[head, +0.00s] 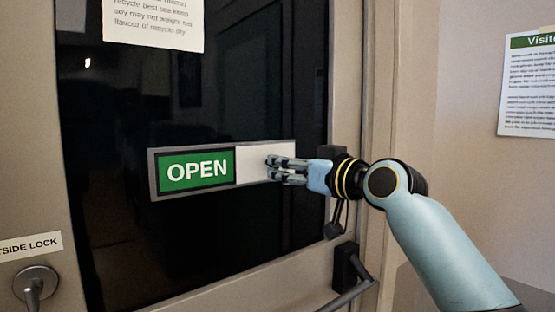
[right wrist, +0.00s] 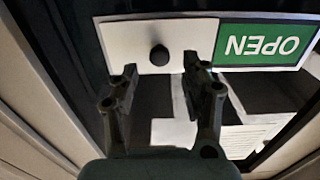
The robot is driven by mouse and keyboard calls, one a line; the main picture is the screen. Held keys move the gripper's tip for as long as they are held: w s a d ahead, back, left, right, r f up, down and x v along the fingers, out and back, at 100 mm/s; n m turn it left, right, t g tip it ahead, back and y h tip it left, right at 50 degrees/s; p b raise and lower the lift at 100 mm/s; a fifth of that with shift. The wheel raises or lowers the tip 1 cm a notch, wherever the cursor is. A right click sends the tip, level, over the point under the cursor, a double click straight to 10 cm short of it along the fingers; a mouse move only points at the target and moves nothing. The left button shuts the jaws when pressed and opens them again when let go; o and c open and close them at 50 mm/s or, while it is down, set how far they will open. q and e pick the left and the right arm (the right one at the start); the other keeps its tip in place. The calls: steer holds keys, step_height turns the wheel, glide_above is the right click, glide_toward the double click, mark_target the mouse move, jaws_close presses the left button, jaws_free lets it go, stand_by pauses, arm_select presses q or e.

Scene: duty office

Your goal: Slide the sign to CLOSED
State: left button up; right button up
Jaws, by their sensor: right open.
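The sliding sign (head: 242,177) is on the dark glass of the door. Its green OPEN panel (head: 198,171) shows at the left and a plain white panel (head: 251,164) at the right. My right gripper (head: 270,169) is open in front of the white part. In the right wrist view the sign appears upside down, with OPEN (right wrist: 262,45) at the right. A black knob (right wrist: 159,55) stands on the white part, between and just beyond the open fingertips (right wrist: 160,68); contact cannot be told. In the head view the gripper hides the knob. My left gripper is not in view.
A door lever (head: 33,284) is at the lower left, under a lock label (head: 30,246). A dark bar handle (head: 346,278) is below my right arm. A paper notice (head: 154,22) hangs above the sign; a visitor notice (head: 528,86) is on the right wall.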

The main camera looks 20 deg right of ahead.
steer(key=x, duration=0.4)
jaws_close()
stand_by(0.4)
